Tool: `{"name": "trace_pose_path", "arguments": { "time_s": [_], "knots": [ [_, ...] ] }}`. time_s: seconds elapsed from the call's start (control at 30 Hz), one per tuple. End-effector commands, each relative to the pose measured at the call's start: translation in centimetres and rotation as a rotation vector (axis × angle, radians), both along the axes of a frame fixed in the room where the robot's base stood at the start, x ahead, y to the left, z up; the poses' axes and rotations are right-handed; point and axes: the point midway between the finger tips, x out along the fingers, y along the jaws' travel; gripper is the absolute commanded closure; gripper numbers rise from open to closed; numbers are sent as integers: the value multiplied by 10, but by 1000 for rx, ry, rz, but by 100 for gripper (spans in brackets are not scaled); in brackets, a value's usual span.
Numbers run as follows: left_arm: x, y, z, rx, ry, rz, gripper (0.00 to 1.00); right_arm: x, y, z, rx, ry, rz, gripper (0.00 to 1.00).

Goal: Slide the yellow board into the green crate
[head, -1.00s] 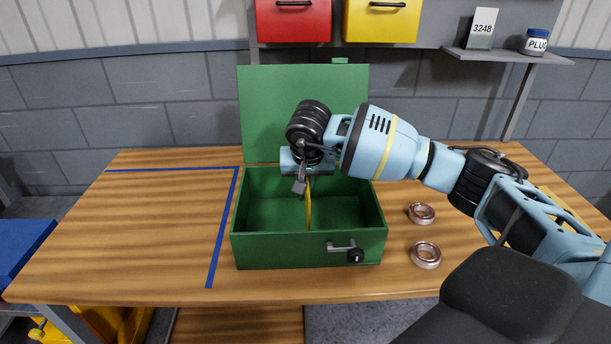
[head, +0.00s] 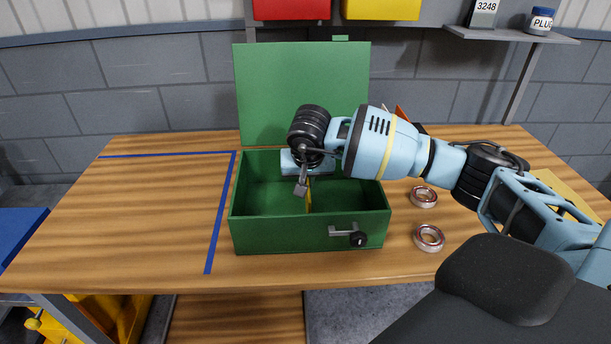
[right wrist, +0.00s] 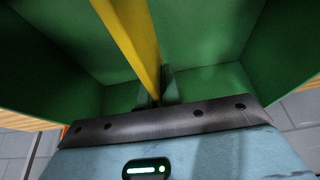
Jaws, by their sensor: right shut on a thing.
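The green crate (head: 290,236) stands open on the table with its lid (head: 300,95) raised at the back. The yellow board (head: 309,200) stands on edge inside the crate, seen nearly edge-on and partly hidden by my arm. In the right wrist view the yellow board (right wrist: 132,42) runs from the jaws into the crate, between its green walls. My right gripper (head: 301,190) is over the crate's middle, pointing down; in the wrist view its fingers (right wrist: 155,95) are shut on the board. My left gripper is not in view.
Two metal rings (head: 424,197) (head: 429,238) lie right of the crate. Blue tape (head: 220,215) marks the table to its left, where the top is clear. Red (head: 292,8) and yellow (head: 382,8) bins hang above. A latch (head: 350,235) sticks out in front.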

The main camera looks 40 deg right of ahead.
Motion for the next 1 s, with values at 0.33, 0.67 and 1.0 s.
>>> {"name": "trace_pose_path", "arguments": {
  "time_s": [0.33, 0.67, 1.0],
  "knots": [
    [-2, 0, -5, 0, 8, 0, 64, 0, 0, -13, 0, 0, 0, 100],
    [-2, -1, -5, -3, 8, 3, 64, 0, 0, -14, -1, -1, 0, 100],
    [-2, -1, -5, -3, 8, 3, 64, 0, 0, -14, 0, 0, 0, 69]
  ]
}}
